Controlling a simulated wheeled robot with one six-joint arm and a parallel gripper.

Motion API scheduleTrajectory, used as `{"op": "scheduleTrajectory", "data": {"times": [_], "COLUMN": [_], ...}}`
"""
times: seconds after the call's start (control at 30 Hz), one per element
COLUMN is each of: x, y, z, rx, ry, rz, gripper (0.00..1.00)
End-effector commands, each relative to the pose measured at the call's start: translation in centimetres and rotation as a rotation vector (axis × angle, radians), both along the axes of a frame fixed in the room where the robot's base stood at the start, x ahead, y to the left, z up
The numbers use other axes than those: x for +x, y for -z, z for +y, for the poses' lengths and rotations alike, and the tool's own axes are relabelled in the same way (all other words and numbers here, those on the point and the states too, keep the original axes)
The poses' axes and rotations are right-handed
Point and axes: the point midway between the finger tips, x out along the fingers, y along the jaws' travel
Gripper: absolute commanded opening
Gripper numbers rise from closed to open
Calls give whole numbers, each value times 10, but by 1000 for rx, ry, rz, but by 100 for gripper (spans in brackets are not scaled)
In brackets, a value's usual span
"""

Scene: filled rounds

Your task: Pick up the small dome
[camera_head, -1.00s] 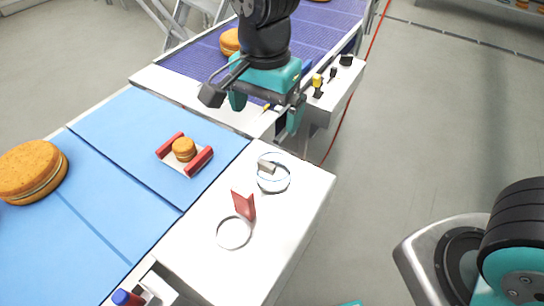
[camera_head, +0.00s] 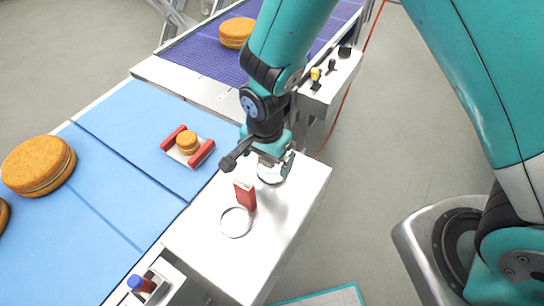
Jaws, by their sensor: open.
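A small clear dome (camera_head: 268,180) stands on the white worktop. It looks like a clear round with a bright rim, and its top is hidden behind my gripper. My gripper (camera_head: 268,160) is open, low over this dome, with its fingers around or just above the top. I cannot tell whether they touch it. A second clear round with a pale rim (camera_head: 237,236) sits nearer on the worktop, beside an upright red block (camera_head: 245,196).
On the blue belt (camera_head: 110,220) are a red-sided holder (camera_head: 201,154) with a small filled round (camera_head: 187,143) and a large filled round (camera_head: 38,166). Another large round (camera_head: 237,32) is on the purple belt (camera_head: 200,55). Knobs (camera_head: 316,74) stand behind the worktop.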

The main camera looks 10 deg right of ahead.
Motion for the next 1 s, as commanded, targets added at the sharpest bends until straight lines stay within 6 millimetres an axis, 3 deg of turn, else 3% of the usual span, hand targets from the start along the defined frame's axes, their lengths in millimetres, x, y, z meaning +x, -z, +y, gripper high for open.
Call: {"op": "scheduleTrajectory", "data": {"times": [0.23, 0.5, 0.53, 0.67, 0.7, 1.0], "x": [-2, -1, -1, -1, -1, -1], "y": [26, 30, 30, 30, 30, 29], "z": [-2, -1, -1, -1, -1, -1], "rx": [-1, 1, 1, 0, 0, 0], "ry": [0, 0, 0, 0, 0, 0], "rz": [0, -4, -4, -3, -3, -3], "gripper": [100, 100, 98, 68, 64, 64]}}
